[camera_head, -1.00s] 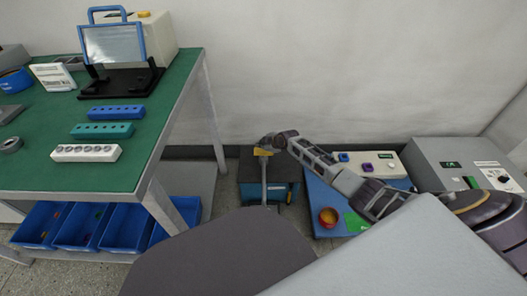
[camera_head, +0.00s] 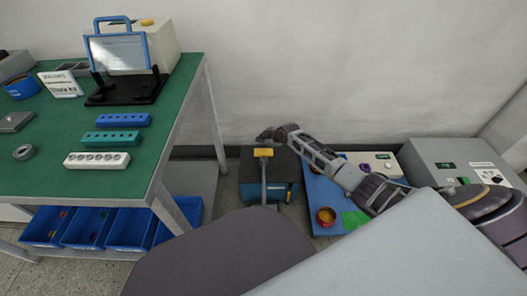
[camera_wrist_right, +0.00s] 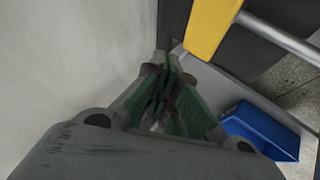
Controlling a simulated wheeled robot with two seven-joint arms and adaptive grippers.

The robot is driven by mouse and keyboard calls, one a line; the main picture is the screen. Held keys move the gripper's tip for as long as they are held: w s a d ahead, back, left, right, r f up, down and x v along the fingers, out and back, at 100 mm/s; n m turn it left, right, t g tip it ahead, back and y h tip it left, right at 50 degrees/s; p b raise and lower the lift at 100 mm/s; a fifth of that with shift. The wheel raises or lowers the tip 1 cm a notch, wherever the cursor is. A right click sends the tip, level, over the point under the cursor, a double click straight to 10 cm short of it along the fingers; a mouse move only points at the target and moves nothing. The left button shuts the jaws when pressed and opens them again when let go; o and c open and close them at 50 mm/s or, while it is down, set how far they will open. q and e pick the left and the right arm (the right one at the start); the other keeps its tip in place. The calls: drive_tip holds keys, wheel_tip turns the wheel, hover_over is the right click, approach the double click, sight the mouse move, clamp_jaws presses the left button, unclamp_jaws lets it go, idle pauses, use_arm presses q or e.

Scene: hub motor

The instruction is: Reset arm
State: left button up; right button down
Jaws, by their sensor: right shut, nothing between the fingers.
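My right arm comes in from the right in the head view, and its gripper (camera_head: 267,136) is above the dark box with the yellow-topped handle. In the right wrist view the right gripper (camera_wrist_right: 172,62) has its green-padded fingers together with nothing held between them. A yellow piece on a grey bar (camera_wrist_right: 212,25) lies ahead of the fingers there, apart from them. My left gripper is not in view.
The green-topped table (camera_head: 45,175) stands at the left with blue, teal and white socket blocks and a framed panel (camera_head: 118,53). Blue bins (camera_head: 88,226) sit beneath it. A blue board (camera_head: 325,197) and grey control box (camera_head: 455,160) are at the right.

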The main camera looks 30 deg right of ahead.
drive_tip(key=shift+a+f, duration=0.1)
idle(0.7)
drive_tip(key=shift+s+a+f, duration=0.1)
drive_tip(key=shift+s+a, duration=0.15)
drive_tip(key=shift+a, duration=0.05)
drive_tip(key=s+a+f+m+g, duration=0.1)
drive_tip(key=s+a+m+g, duration=0.15)
drive_tip(key=s+a, duration=1.55)
use_arm(q)
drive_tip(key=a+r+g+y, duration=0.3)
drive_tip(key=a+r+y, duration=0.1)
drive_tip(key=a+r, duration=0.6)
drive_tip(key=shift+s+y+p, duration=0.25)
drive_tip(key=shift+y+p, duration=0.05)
drive_tip(key=shift+p, duration=0.1)
use_arm(e)
drive_tip(key=s+d+r+m+g, duration=0.1)
drive_tip(key=s+d+r+m, duration=0.1)
drive_tip(key=s, duration=0.5)
drive_tip(key=s+d+r+m+h, duration=0.1)
drive_tip(key=s+d+r+m, duration=0.1)
drive_tip(key=s+r, duration=0.3)
drive_tip(key=s+d+r+m+g+h, duration=0.1)
drive_tip(key=s+d+r+m, duration=0.1)
drive_tip(key=s, duration=0.8)
drive_tip(key=shift+d+r+m+g, duration=0.2)
drive_tip(key=shift+r+m+g, duration=0.15)
drive_tip(key=shift+r+m, duration=0.45)
